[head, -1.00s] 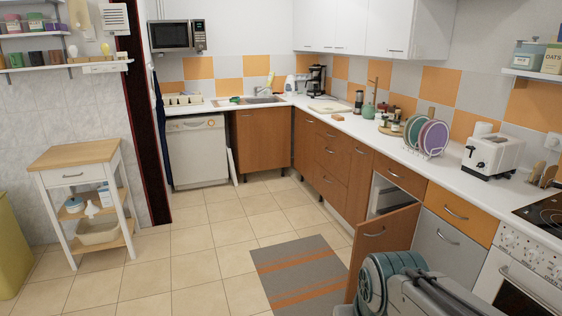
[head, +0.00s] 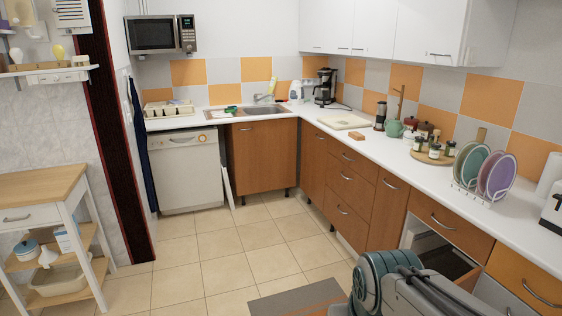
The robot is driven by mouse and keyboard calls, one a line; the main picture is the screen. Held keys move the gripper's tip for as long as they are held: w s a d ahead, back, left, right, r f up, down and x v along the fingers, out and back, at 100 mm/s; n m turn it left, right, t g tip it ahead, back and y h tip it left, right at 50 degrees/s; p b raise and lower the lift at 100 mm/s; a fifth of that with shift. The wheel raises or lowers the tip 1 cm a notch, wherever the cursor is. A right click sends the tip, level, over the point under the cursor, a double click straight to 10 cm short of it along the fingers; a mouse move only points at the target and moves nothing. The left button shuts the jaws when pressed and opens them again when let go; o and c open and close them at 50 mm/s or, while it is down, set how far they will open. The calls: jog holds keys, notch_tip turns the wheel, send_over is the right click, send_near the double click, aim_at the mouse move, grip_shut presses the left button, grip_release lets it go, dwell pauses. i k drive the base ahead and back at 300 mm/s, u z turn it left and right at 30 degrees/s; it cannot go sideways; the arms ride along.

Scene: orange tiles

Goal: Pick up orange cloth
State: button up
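I cannot make out an orange cloth for certain. A small flat orange-brown item (head: 353,135) lies on the white counter, right of the corner and in front of the cutting board; it is too small to tell whether it is cloth. A small green item (head: 233,108) lies at the left edge of the sink (head: 248,112), with an orange-looking patch (head: 220,114) beside it, also too small to identify. My arm shows at the bottom right, but my gripper is not in view.
A white counter (head: 425,168) runs along the right wall, with a dish rack (head: 478,190) and jars. A lower cabinet (head: 440,250) stands open behind my arm. A trolley (head: 45,190) stands at left. The tiled floor ahead is clear, with a grey rug (head: 295,299) at the bottom.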

aim_at(356, 135)
jog(key=z, duration=0.05)
jog(key=i, duration=1.6)
jog(key=z, duration=0.25)
jog(key=i, duration=2.95)
jog(key=z, duration=0.2)
